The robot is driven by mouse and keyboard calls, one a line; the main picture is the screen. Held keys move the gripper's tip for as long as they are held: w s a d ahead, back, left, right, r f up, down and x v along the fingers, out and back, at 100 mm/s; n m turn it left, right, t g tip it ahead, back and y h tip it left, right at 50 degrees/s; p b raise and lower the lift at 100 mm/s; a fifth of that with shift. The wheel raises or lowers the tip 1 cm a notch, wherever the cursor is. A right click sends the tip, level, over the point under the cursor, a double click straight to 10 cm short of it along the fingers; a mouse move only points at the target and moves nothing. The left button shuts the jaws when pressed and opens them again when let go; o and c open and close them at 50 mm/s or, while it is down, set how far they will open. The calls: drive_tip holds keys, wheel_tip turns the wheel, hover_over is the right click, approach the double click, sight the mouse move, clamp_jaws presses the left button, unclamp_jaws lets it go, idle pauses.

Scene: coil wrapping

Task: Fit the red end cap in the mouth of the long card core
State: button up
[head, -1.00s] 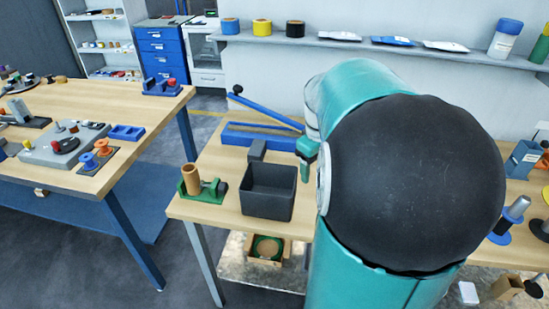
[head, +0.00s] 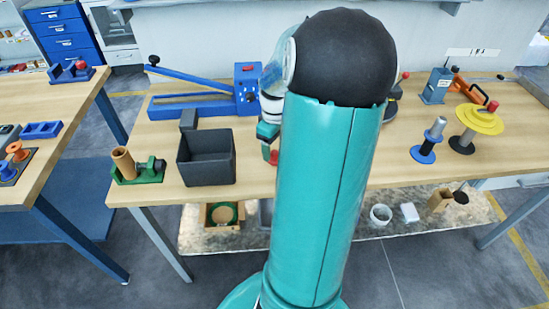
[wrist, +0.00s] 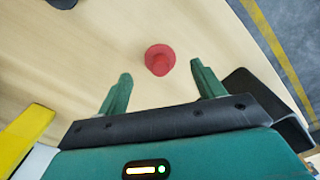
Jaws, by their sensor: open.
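The red end cap (wrist: 160,60) sits on the bare wooden bench top in the wrist view, seen from above. My gripper (wrist: 162,84) is open and empty, its two green fingers on either side below the cap in the picture and apart from it. In the head view my gripper (head: 268,134) is partly behind my arm, and a bit of the red cap (head: 273,157) shows just below it. A brown card core (head: 123,163) stands tilted in a green holder (head: 148,175) at the bench's left end, its mouth upward.
A dark open bin (head: 207,165) stands between the holder and my gripper; a dark box edge (wrist: 250,88) shows right in the wrist view. A blue lever tool (head: 205,100) lies behind. Spools (head: 427,145) stand at the right. A yellow object (wrist: 25,128) is at the wrist view's left.

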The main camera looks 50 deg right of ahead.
sight(275, 152)
wheel_tip(275, 152, down, 5)
drive_tip(key=shift+r, duration=0.2)
drive_tip(key=c, duration=1.1)
